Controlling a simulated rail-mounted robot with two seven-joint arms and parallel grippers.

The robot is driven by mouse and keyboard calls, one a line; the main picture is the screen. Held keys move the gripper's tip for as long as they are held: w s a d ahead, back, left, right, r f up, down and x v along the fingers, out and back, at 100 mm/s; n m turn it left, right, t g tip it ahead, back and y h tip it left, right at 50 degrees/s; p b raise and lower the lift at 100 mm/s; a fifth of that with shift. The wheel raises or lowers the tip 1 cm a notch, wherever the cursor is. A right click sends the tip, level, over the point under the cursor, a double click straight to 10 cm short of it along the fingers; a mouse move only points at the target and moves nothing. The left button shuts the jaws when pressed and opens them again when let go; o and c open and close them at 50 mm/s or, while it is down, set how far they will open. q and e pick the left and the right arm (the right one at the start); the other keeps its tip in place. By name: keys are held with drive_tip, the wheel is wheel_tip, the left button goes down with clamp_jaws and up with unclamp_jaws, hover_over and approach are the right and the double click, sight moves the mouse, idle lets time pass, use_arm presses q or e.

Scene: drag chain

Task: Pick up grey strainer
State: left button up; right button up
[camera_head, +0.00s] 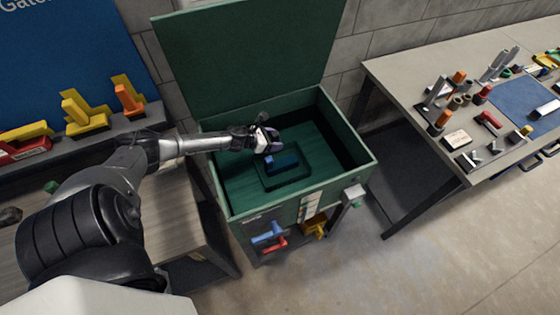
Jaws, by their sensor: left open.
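My left gripper (268,143) reaches in from the left, over the inside of an open green box (366,168). It is open, and its fingers point down and right. Just below its fingertips a dark blue object (283,161) sits on a dark square base (288,178) on the box floor. I cannot tell whether the fingers touch it. I cannot make out a grey strainer for certain in this view. My right gripper is not in view.
The box's raised green lid (250,55) stands behind it. A workbench (425,75) with tools and small parts is at right. Yellow and orange pieces (85,115) stand on a shelf at left. The floor at lower right is clear.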

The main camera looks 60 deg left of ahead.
use_arm(q)
drive_tip(key=shift+w+f, duration=0.15)
drive_tip(key=shift+w, duration=0.2)
clamp_jaws()
idle(0.5)
